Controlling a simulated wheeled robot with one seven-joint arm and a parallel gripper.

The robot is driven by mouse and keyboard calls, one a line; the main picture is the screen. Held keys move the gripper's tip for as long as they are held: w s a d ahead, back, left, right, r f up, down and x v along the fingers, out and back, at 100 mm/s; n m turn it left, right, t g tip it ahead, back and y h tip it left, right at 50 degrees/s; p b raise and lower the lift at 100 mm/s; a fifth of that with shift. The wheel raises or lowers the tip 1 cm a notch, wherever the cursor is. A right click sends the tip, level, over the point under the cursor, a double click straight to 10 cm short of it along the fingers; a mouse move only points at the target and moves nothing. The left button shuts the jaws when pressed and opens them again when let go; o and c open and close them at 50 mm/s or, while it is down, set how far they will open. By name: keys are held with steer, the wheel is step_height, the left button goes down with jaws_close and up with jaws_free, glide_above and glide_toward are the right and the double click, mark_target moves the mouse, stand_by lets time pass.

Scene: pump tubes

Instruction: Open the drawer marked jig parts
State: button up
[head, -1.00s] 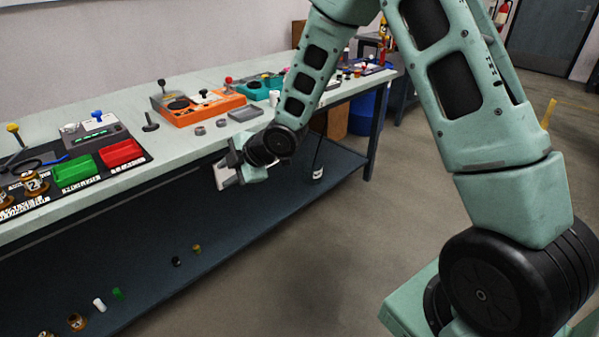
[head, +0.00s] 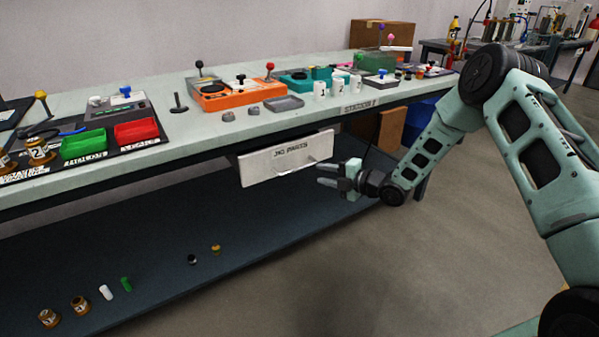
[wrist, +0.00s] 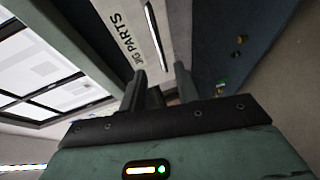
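The white drawer front marked "JIG PARTS" (head: 258,168) is under the bench edge in the head view. A thin bar handle (head: 302,170) runs across its lower part. I cannot tell for sure how far the drawer stands out. My gripper (head: 322,175) is open and empty at the drawer's right end, its fingers pointing left toward the handle. In the wrist view the marked drawer front (wrist: 122,22) is ahead, and the handle (wrist: 155,35) lines up with the gap between my fingers (wrist: 162,75). The fingertips appear apart from the handle.
The bench top (head: 215,135) overhangs the drawer and carries coloured trays, an orange device (head: 235,97) and white cups. A lower shelf (head: 170,250) holds several small parts. The floor in front (head: 400,270) is clear.

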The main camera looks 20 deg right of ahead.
mark_target(298, 169)
steer(key=b+x, duration=0.1)
steer(key=x, duration=0.9)
steer(key=shift+a, duration=0.1)
jaws_close()
